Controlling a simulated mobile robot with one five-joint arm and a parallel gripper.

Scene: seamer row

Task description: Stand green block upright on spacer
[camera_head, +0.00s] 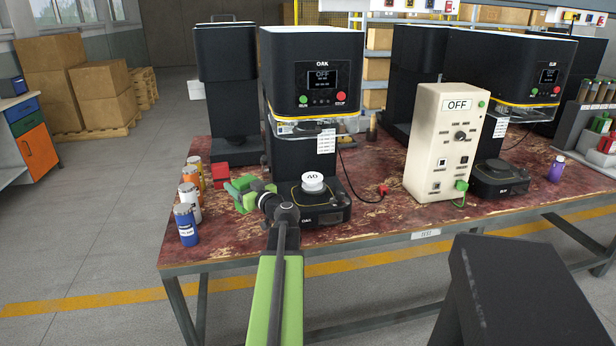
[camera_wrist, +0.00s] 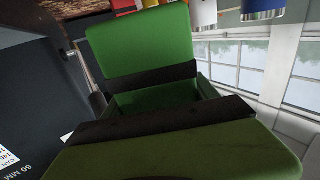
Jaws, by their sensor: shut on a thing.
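My gripper (camera_head: 246,193) is in front of and left of the OAK seamer, above the left part of the table. In the wrist view its two green fingers with dark pads are shut on the green block (camera_wrist: 157,98), which shows as a green surface between the pads. In the head view the block blends with the green fingers, so its tilt is hard to tell. The white spacer (camera_head: 314,181), marked 40, sits on the seamer's round lower plate, a short way right of my gripper. Nothing stands on the spacer.
Several cans (camera_head: 186,225) line the table's left edge. A red block (camera_head: 221,172) lies behind my gripper. The OAK seamer (camera_head: 312,80) rises behind the spacer. A cream control box (camera_head: 445,145) reading OFF stands to the right, with a dark cable and red plug (camera_head: 383,190) between.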

